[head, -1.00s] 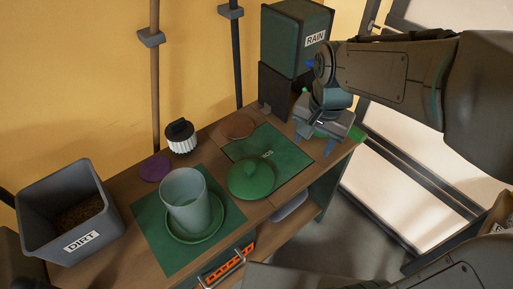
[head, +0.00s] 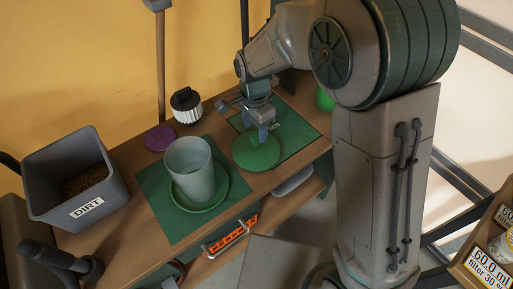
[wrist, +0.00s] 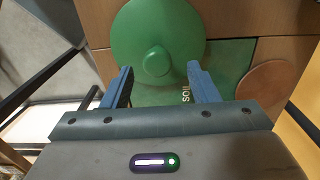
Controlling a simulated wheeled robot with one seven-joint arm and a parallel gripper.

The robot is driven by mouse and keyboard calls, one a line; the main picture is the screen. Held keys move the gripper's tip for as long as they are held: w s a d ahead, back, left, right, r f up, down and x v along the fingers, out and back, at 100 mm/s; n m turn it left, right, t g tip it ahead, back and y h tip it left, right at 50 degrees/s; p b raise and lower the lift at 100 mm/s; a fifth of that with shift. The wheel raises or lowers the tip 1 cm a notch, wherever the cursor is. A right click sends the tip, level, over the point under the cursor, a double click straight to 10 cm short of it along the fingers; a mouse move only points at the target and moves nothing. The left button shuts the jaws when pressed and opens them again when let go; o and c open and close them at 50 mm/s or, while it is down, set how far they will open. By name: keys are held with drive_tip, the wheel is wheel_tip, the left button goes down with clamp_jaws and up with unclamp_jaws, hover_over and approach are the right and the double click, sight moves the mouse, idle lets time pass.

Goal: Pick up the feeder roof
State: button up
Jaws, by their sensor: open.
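The feeder roof appears to be the round green lid with a small knob (head: 250,156) on the workbench, resting partly on a green mat (head: 297,128). In the wrist view the green lid (wrist: 137,38) lies just beyond my fingertips, its knob between the lines of the two fingers. My gripper (head: 263,138) is open and empty above the lid, fingers pointing down. It also shows in the wrist view (wrist: 159,72), with its blue fingers apart. From the head view I cannot tell whether the fingertips touch the lid.
A pale green cup (head: 190,166) stands on a green saucer (head: 219,196) to the left. Behind are a black-and-white ribbed item (head: 187,106) and a purple disc (head: 160,138). A grey DIRT bin (head: 50,171) stands far left.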

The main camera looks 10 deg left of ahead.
sight(256, 136)
drive_tip(key=shift+d+f+p, duration=0.15)
drive_tip(key=shift+f+p, duration=0.15)
drive_tip(key=shift+f, duration=2.8)
drive_tip(key=c, duration=1.1)
